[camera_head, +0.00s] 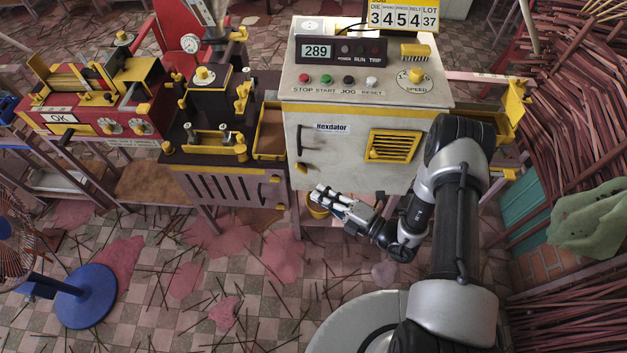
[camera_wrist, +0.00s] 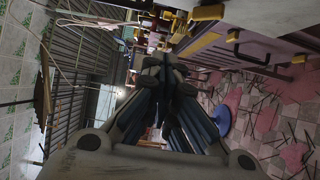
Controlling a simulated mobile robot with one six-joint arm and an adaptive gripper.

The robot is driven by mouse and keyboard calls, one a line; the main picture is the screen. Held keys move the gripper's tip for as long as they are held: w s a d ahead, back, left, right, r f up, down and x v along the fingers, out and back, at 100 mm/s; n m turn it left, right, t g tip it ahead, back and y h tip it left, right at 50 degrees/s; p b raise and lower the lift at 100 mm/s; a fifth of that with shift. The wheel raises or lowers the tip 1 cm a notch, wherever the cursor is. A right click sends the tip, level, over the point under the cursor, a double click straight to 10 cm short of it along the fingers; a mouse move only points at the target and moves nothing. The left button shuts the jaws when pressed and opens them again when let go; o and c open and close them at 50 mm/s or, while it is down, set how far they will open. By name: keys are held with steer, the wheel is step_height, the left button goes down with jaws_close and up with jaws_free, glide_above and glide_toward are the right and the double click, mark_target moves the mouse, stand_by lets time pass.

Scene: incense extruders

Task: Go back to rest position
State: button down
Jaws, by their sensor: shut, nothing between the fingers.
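My arm reaches down from the lower right of the head view and folds in towards the machine front.
The control panel (camera_head: 349,82) has buttons and a dial. A red machine (camera_head: 90,118) stands at left. A blue round base (camera_head: 85,296) stands on the tiled floor, which has scattered sticks and pink patches. Stick bundles (camera_head: 580,100) and a green cloth (camera_head: 590,220) crowd the right.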

steer(key=s+a+r+n+g+h, duration=0.1)
steer(key=s+r+n+g, duration=0.3)
steer(key=r+n, duration=0.4)
steer(key=s+r+n+g+h, duration=0.1)
steer(key=s+r+n+g, duration=0.25)
steer(key=r+n, duration=0.45)
steer(key=s+a+r+n+g+h, duration=0.1)
steer(key=s+r+n+g, duration=0.2)
steer(key=r+n+g, duration=0.35)
steer(key=s+d+r+n+t+h, duration=0.4)
steer(key=d+n, duration=0.4)
steer(key=n, duration=0.2)
steer(key=s+d+r+n+t+h, duration=0.5)
steer(key=d+r+n+h, duration=0.3)
steer(key=d+n, duration=0.1)
steer(key=shift+s+r+n+t, duration=0.2)
steer(key=shift+s+n+t, duration=0.1)
steer(key=shift+s+n, duration=0.05)
steer(key=c, duration=2.4)
jaws_free()
